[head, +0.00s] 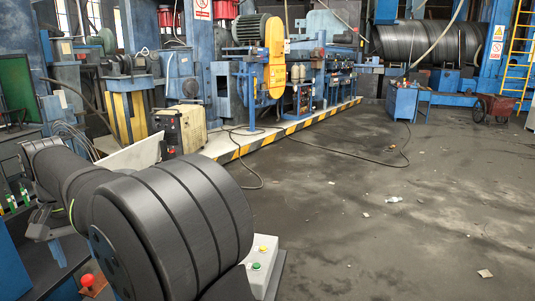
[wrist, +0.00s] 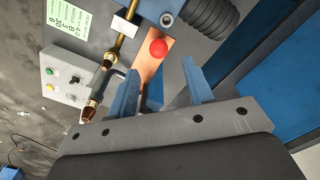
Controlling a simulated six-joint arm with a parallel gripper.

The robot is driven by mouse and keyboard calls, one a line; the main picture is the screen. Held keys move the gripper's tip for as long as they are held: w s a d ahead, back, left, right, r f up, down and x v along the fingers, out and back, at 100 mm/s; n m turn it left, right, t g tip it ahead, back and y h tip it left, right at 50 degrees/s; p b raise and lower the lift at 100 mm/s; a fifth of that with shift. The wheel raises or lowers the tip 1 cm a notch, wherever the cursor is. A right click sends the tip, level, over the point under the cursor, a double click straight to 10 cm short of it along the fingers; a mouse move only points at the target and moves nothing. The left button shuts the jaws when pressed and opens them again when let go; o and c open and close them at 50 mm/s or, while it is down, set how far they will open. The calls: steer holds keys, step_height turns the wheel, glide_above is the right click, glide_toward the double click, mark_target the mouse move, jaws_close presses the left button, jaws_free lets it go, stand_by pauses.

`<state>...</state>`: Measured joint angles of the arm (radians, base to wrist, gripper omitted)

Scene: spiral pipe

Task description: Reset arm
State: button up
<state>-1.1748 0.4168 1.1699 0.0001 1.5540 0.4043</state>
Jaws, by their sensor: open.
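My gripper (wrist: 162,68) shows in the wrist view with its two blue fingers spread apart and nothing between them. Beyond the fingers is a red ball-shaped knob (wrist: 158,48), over a copper-coloured strip (wrist: 152,66). The knob also shows in the head view (head: 87,281), at the lower left. Whether the fingers touch the strip cannot be told. My dark, thick arm fills the lower left of the head view and hides much of the bench there.
Two copper-tipped torches (wrist: 109,60) (wrist: 89,111) lie left of the fingers. A button box (head: 261,261) stands beside my arm and shows in the wrist view (wrist: 65,80). Ribbed black hose (wrist: 208,18) lies near the knob. Open floor (head: 400,225) extends right, with a cable across it.

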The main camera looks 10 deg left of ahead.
step_height(320, 180, up, 12)
step_height(320, 180, down, 18)
steer(key=w+d+n, duration=0.9)
steer(key=d+n, duration=0.3)
steer(key=n, duration=0.3)
steer(key=shift+d, duration=0.15)
stand_by(0.9)
